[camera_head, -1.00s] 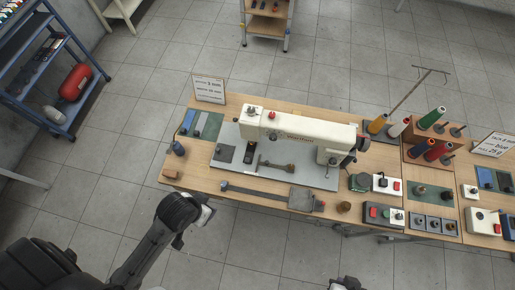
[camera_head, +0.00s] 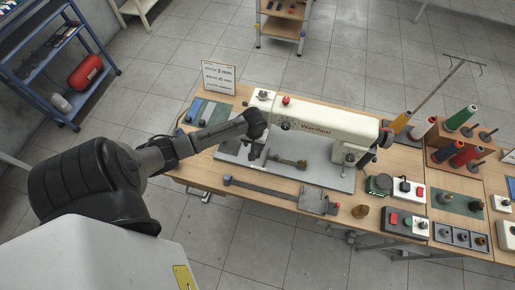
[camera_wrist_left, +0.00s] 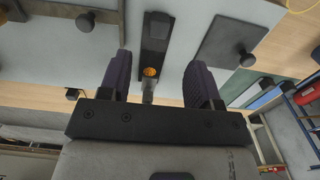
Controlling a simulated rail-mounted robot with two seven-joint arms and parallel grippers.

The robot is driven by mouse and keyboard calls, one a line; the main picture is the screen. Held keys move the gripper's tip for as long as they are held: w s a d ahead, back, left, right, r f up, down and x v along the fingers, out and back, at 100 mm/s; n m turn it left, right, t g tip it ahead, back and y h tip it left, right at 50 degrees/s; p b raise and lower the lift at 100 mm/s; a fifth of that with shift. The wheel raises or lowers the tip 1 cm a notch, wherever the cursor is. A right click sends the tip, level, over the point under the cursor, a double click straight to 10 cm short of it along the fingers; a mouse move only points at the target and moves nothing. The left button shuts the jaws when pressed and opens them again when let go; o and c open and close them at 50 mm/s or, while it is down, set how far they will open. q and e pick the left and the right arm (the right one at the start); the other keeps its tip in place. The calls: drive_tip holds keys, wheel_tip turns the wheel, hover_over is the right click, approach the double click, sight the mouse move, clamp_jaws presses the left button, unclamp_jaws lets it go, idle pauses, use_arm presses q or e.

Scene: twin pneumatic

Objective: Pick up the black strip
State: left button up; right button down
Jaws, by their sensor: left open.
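The black strip (camera_wrist_left: 156,38) lies on the light grey base plate of the sewing machine (camera_head: 335,125). It has a dark round knob, with a small orange-centred part near its close end. My left gripper (camera_wrist_left: 161,62) is open and empty, with the strip lying ahead between its two dark fingers. In the head view my left gripper (camera_head: 252,150) points down over the left end of the base plate and largely hides the strip. A dark grey square plate with a knob (camera_wrist_left: 232,38) lies beside the strip. My right gripper is out of view.
A long grey bar with a square end (camera_head: 270,190) lies along the table's front edge. A dark T-shaped piece (camera_head: 288,162) rests on the base plate. Button boxes (camera_head: 405,219) and thread spools (camera_head: 461,118) stand at the right.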

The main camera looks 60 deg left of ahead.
use_arm(q)
drive_tip(key=shift+w+f+b, duration=0.1)
drive_tip(key=shift+f+b, duration=0.4)
drive_tip(key=shift+f, duration=3.55)
drive_tip(key=shift+c, duration=0.2)
drive_tip(key=c, duration=1)
drive_tip(key=shift+o, duration=0.2)
drive_tip(key=shift+r, duration=0.1)
